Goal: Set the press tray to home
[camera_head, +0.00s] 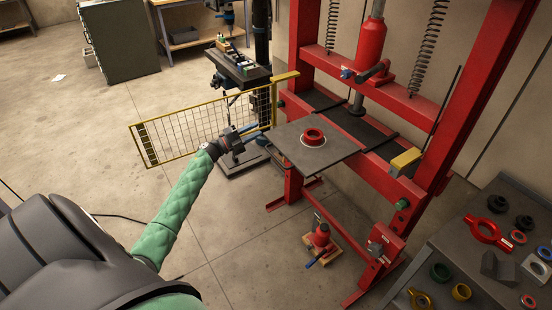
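The press tray (331,154) is a flat dark grey plate. It juts out from the red press frame toward the front left, and a red ring (313,136) sits on it inside a pale circle. My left gripper (242,137), at the end of the green-sleeved arm, is left of the tray's left corner and appears apart from it. It overlaps the lower right part of the yellow mesh guard in the picture. Its fingers are small and dark, so I cannot tell whether they are open or shut. My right gripper is out of view.
The yellow mesh guard (185,132) stands swung out left of the press (299,40). A red bottle jack (320,237) stands on the floor below the tray. A drill press table (240,68) is behind the guard. A bench (455,250) with several rings is at right.

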